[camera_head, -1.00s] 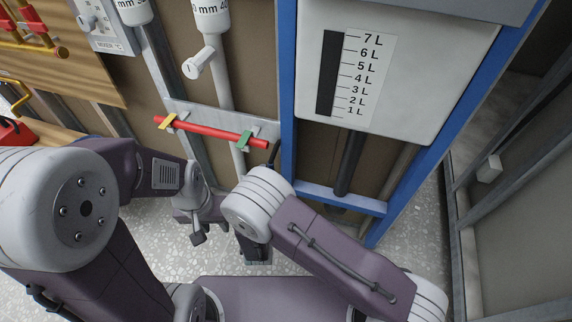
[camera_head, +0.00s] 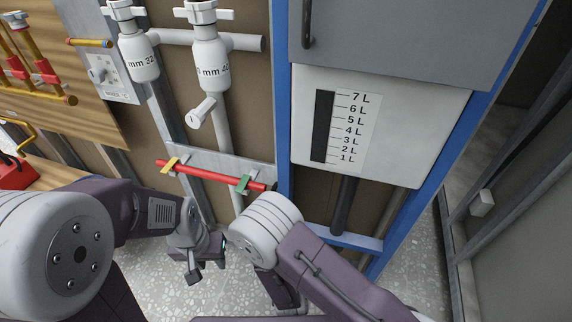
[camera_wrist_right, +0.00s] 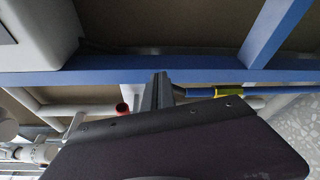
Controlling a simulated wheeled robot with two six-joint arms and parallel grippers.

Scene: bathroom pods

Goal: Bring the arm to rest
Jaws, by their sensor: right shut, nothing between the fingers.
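My left gripper (camera_head: 195,268) hangs low in the head view at the end of the left arm, above the speckled floor; its fingers are too small and dark to tell their opening. My right arm crosses the lower middle in front of the blue frame, and its wrist hides most of the right gripper in that view. In the right wrist view my right gripper (camera_wrist_right: 159,92) shows as narrow dark fingers, closed together with nothing between them. Neither gripper is seen touching anything.
A red pipe (camera_head: 205,175) with yellow and green clips runs across the wall just above both wrists. A white cistern (camera_head: 425,130) sits in a blue frame (camera_head: 283,100) to the right. White pipes (camera_head: 212,65) stand behind. Speckled floor (camera_head: 245,285) lies open below.

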